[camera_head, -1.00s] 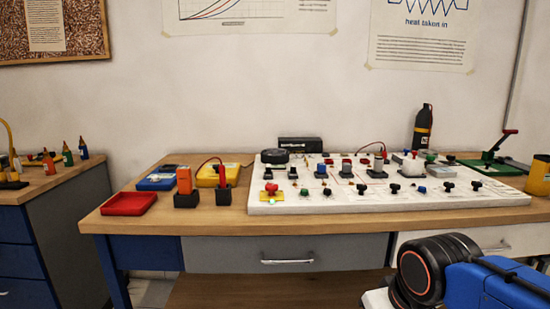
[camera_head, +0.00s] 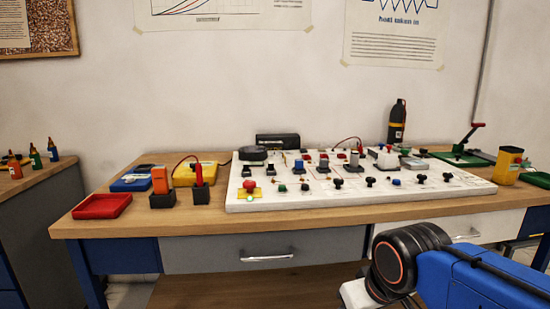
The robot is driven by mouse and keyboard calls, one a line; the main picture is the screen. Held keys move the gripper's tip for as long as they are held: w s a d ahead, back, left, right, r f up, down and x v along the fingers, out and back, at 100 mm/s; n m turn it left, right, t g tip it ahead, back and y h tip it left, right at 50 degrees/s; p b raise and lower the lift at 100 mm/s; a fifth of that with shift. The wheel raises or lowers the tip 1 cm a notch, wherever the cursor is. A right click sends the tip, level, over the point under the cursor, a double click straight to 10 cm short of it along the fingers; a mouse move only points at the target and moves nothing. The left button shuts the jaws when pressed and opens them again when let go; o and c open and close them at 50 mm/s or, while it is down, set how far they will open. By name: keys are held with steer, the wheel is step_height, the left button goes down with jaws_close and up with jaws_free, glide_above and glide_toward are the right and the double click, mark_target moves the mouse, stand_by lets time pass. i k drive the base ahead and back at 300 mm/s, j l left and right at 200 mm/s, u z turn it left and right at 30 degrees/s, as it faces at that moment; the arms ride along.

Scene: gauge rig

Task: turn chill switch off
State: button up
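A white rig board (camera_head: 330,202) lies on the wooden bench, carrying several small knobs, switches and blocks. A red knob (camera_head: 249,187) stands at its front left corner, with a small green spot just below it. A green knob (camera_head: 282,188) and several black knobs (camera_head: 338,183) run along the front edge to the right. Labels are too small to read, so I cannot tell which one is the chill switch. My blue and black arm shows at the lower right, in front of the bench and apart from the board. My gripper is not in view.
On the bench left of the board are a red tray (camera_head: 100,207), an orange meter (camera_head: 160,181), a red probe in a black holder (camera_head: 198,176) and a yellow case (camera_head: 196,174). A black bottle (camera_head: 397,122) stands behind; a yellow container (camera_head: 507,166) stands right.

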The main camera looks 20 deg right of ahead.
mark_target(447, 176)
steer(key=z, duration=1.3)
